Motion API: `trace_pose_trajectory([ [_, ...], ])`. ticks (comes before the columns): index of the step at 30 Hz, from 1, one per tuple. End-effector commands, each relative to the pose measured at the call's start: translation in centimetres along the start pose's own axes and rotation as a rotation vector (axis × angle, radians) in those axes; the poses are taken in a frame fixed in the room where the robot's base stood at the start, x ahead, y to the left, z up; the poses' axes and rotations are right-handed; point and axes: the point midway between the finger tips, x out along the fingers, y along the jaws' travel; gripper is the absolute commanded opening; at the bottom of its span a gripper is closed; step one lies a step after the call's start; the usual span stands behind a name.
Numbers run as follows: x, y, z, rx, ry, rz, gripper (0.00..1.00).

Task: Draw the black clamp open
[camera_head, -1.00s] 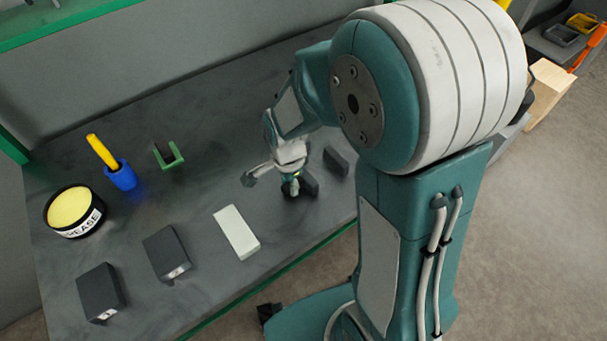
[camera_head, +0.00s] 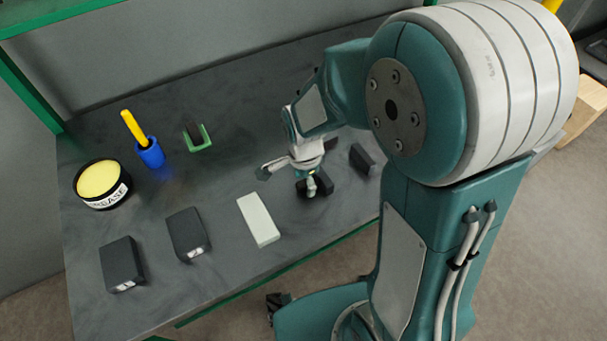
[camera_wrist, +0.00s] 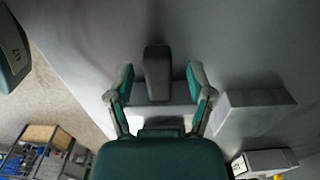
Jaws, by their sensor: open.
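A dark upright bar (camera_wrist: 157,70) stands between my open fingers in the wrist view, with a paler cross bar (camera_wrist: 172,116) below it. I take this to be the black clamp, though its parts are hard to make out. In the head view a dark piece (camera_head: 325,184) shows beside my gripper (camera_head: 290,180) and is partly hidden by it. My gripper (camera_wrist: 159,85) is open, with one finger on each side of the bar. A gap shows on both sides, and neither finger visibly touches it.
A pale grey block (camera_head: 259,220) lies left of my gripper, and a dark block (camera_head: 363,158) lies right. Two black boxes (camera_head: 187,233) (camera_head: 122,265) stand near the front. A grease tin (camera_head: 101,184), blue cup (camera_head: 149,152) and green bracket (camera_head: 199,139) stand farther left.

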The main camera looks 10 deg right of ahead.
Motion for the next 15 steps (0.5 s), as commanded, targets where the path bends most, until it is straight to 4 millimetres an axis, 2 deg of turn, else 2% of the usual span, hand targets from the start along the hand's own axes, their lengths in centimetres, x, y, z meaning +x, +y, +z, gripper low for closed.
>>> trace_pose_trajectory([
  [5,-2.3,-0.1,0.0,0.0,0.001,-0.007,0.69],
  [15,-9.2,-0.2,0.1,0.0,0.002,-0.006,0.69],
])
